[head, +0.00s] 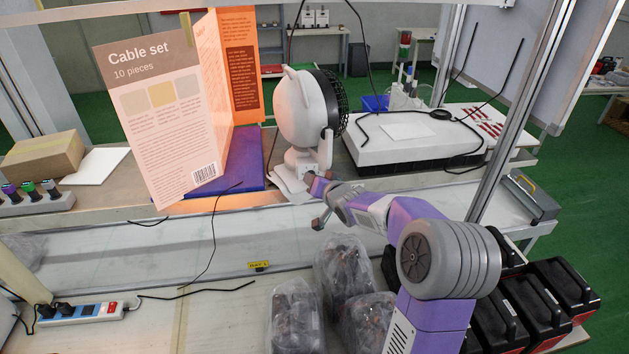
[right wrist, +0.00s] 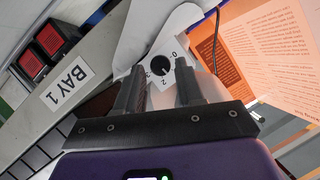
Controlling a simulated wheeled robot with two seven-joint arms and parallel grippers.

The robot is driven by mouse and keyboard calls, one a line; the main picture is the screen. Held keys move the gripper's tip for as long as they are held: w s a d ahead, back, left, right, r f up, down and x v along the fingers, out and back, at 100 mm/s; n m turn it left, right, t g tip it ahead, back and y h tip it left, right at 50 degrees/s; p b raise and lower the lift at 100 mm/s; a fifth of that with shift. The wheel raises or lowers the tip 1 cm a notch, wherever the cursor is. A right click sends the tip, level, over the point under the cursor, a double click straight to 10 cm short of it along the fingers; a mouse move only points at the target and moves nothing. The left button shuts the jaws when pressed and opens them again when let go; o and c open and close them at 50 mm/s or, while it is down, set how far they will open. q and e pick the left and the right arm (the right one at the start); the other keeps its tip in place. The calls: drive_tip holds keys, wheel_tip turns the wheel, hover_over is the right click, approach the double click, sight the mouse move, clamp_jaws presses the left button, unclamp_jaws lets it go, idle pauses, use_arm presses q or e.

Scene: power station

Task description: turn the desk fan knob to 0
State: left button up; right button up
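The white desk fan (head: 300,112) with a black grille stands on the bench in the head view, its base partly hidden by my right gripper (head: 320,203). In the right wrist view, the fan's round black knob (right wrist: 160,66) sits on a white dial plate with the figures 0, 2 and 3 readable around it. My right gripper (right wrist: 160,72) is open, with its two dark fingers apart on either side of the knob in the picture. I cannot tell whether they touch it. The knob's exact setting is too small to read surely. My left gripper is not in view.
An orange leaflet (head: 232,60) and a "Cable set" card (head: 150,110) stand left of the fan. A white case (head: 415,150) lies to its right. A "BAY 1" label (right wrist: 69,89) shows beside red buttons (right wrist: 50,40).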

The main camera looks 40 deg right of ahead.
drive_tip(key=shift+w+d+f, duration=0.15)
drive_tip(key=shift+w, duration=0.3)
drive_tip(key=shift+w, duration=0.1)
clamp_jaws()
drive_tip(key=shift+w+a+f+n+g+h+b, duration=0.15)
drive_tip(key=shift+n+g+h+b, duration=0.95)
drive_tip(key=shift+b, duration=3.1)
drive_tip(key=shift+w+a+r+n+g+h+b, duration=0.2)
drive_tip(key=shift+n+h+b, duration=1.15)
drive_tip(key=shift+n+b, duration=2.1)
drive_tip(key=shift+s+a+f+n+g+h+b, duration=0.1)
drive_tip(key=shift+a+f+n+g+h+b, duration=0.7)
drive_tip(key=shift+b, duration=4.2)
drive_tip(key=shift+d+r+n+t+h, duration=0.25)
drive_tip(key=shift+d+r+t+h, duration=0.05)
drive_tip(key=shift+d+r+h, duration=0.3)
